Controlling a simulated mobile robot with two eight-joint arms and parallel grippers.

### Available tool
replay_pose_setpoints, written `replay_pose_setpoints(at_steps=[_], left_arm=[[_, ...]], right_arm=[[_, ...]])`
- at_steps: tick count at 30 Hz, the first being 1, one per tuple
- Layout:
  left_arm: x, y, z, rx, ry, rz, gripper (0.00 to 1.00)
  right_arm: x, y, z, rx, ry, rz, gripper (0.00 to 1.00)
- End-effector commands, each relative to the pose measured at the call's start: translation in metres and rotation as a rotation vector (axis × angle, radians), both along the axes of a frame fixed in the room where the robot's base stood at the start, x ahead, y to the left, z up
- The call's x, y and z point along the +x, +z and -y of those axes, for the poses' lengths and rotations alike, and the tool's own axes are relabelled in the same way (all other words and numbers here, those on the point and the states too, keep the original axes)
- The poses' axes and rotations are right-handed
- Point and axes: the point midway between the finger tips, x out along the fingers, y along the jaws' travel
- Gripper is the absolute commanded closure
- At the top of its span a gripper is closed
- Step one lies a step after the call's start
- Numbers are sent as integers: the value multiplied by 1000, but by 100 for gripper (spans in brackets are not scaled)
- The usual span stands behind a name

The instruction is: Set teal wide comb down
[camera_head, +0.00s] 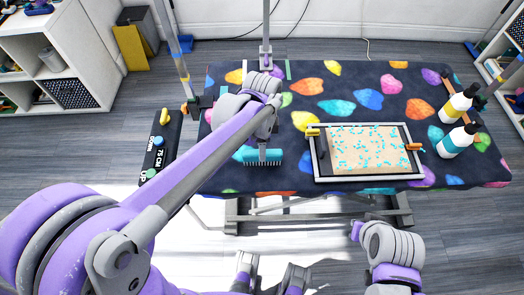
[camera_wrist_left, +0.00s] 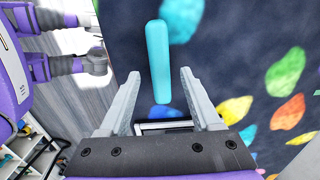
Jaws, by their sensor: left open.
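The teal wide comb (camera_head: 262,157) lies near the front edge of the patterned grooming table (camera_head: 345,108), left of the framed tray. My left gripper (camera_head: 269,146) is just above it and hides part of its back. In the left wrist view the comb (camera_wrist_left: 157,50) appears as a long teal bar. Its near end sits between the spread fingers of my left gripper (camera_wrist_left: 160,76), with gaps on both sides. The gripper is open. I cannot tell exactly how high the fingertips are above the comb.
A framed tray (camera_head: 317,168) with teal bits on tan stands right of the comb. Two bottles, one yellow (camera_head: 459,103) and one white-and-teal (camera_head: 457,140), stand at the table's right. A dark strip (camera_head: 161,145) with coloured knobs is off the left edge. A post (camera_head: 266,35) rises at the back.

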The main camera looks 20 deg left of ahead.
Motion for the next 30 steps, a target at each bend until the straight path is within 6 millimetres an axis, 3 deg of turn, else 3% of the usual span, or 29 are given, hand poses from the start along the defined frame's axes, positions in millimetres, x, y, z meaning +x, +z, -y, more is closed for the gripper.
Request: replay_pose_setpoints(at_steps=[3, 7, 17, 22, 30], left_arm=[[0, 27, 0, 0, 0, 0, 35], [0, 48, 0, 0, 0, 0, 35], [-4, 64, -2, -1, 22, 8, 35], [-35, 61, -19, -22, 259, 86, 35], [-118, 29, -53, -157, 911, 285, 35]], right_arm=[[1, 5, 0, 0, 0, 1, 100], [1, 7, 0, 0, 0, 2, 100], [1, 8, 0, 0, 0, 3, 100], [1, 8, 0, 0, 0, 3, 100], [1, 8, 0, 0, 0, 3, 100]])
